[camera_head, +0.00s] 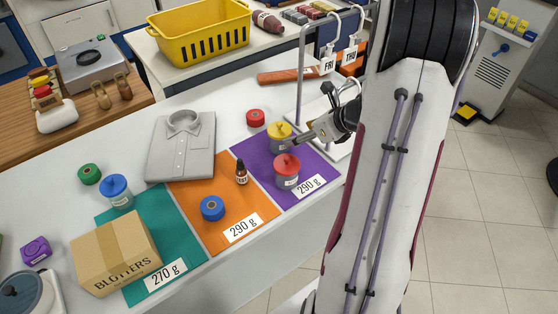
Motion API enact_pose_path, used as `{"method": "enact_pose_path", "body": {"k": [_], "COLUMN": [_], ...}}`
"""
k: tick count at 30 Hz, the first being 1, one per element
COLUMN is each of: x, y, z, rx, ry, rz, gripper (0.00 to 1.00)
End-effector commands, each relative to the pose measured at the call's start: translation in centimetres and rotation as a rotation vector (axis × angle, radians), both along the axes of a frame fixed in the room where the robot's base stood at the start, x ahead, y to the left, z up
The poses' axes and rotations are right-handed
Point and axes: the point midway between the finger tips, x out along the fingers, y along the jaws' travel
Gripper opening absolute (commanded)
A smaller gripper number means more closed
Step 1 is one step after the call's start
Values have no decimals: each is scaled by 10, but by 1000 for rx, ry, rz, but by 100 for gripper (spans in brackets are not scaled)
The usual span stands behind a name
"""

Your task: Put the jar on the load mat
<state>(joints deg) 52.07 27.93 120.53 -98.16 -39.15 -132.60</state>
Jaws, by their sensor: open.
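Three lidded jars stand on the white table: one with a yellow lid (279,137) and one with a red lid (287,171) on the purple mat (246,150), and one with a blue lid (117,191) at the top edge of the teal mat (133,297). The orange mat (194,203) lies between. Labels read 270 g on teal and 290 g on orange and purple. My gripper (299,139) is open, just right of the yellow-lidded jar and above the red-lidded one. Whether it touches either cannot be told. No mat is marked as the load mat.
A cardboard box (117,254) covers much of the teal mat. A blue spool (212,208) and a dark bottle (241,172) stand on orange. A folded shirt (181,146), a red spool (255,118) and a metal rack (301,70) with FRI and THU tags are nearby.

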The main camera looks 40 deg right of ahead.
Motion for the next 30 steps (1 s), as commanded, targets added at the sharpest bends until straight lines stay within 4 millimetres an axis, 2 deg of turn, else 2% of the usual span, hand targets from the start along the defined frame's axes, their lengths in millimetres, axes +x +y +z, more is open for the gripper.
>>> {"method": "enact_pose_path", "body": {"k": [8,16,23,30], "x": [18,34,29,8], "y": [-1,4,20,47], "z": [34,96,144,183], "rx": [37,174,362,614], "ry": [-14,-77,-157,-237], "rz": [-190,-563,-884,-1195], "gripper": [62,62,62,62]}}
